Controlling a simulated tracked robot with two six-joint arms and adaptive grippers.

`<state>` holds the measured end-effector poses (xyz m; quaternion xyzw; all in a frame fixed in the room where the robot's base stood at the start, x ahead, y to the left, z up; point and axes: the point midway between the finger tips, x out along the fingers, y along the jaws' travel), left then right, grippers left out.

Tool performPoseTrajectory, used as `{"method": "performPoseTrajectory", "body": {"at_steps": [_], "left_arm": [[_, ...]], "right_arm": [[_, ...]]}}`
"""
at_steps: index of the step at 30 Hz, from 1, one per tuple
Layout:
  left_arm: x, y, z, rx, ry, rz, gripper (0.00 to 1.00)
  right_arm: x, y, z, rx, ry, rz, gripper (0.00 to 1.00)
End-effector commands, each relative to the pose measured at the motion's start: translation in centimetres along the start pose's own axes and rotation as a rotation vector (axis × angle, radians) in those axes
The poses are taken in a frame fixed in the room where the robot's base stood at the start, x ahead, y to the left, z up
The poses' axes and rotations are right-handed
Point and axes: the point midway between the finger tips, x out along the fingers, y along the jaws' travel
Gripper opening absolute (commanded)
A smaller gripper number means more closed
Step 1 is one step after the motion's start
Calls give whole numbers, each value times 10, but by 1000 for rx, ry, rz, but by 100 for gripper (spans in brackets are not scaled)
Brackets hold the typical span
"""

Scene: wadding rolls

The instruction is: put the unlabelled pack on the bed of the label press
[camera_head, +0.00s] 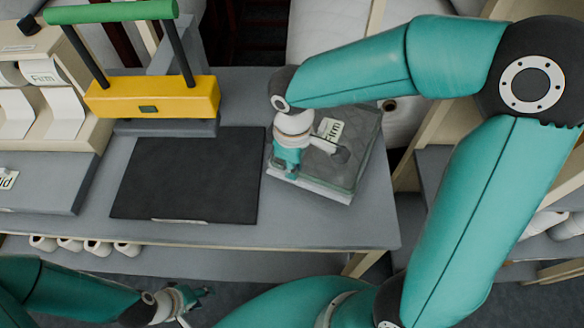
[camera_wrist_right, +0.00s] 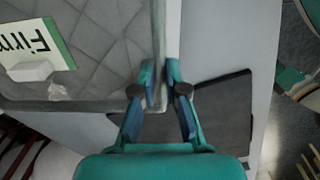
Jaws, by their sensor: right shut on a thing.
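A grey quilted pack (camera_head: 352,160) in clear wrap lies at the right end of the table, slightly turned. A card reading "Firm" (camera_head: 330,129) shows on its top, also in the right wrist view (camera_wrist_right: 38,45). My right gripper (camera_head: 287,158) is shut on the pack's left edge; in the right wrist view the fingers (camera_wrist_right: 160,90) straddle that edge. The label press has a yellow head (camera_head: 152,98) and a green bar (camera_head: 110,12). The grey bed (camera_head: 165,128) shows below the head, partly hidden. My left gripper (camera_head: 192,300) is low in front of the table; its jaw opening is unclear.
A dark, empty mat (camera_head: 186,177) lies between the press and the pack. A dispenser (camera_head: 45,95) with "Firm" label strips stands left of the press. A grey panel (camera_head: 45,183) with a partly cut-off sign is at the far left. White rolls (camera_head: 85,246) sit under the front edge.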

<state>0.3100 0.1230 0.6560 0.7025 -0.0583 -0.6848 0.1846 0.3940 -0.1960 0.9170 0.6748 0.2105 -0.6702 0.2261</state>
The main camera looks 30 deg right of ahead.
Motion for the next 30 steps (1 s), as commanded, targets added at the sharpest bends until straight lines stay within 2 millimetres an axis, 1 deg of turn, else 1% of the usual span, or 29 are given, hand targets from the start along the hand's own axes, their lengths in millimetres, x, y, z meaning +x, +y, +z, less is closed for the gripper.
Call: {"method": "performPoseTrajectory", "body": {"at_steps": [1,3,10,13,14,15,17,18,26,30], "left_arm": [[1,0,0,0,0,0,40],[1,0,0,0,0,0,40],[1,0,0,0,0,0,40],[4,-1,0,0,0,0,40],[2,-1,0,0,0,0,40],[2,-1,0,0,0,0,40],[2,-1,0,0,0,0,40],[2,-1,0,0,0,0,40],[2,-1,0,0,0,0,40],[0,0,0,0,0,0,40]], "right_arm": [[6,0,0,1,0,-1,0],[10,0,0,2,0,-1,0],[10,0,0,2,2,0,0],[13,0,0,2,2,0,0],[12,0,0,2,1,0,17],[12,0,0,2,1,0,23],[12,0,0,2,1,0,33],[12,0,0,2,1,0,37],[11,0,0,2,1,0,37],[6,0,0,2,3,1,37]]}}
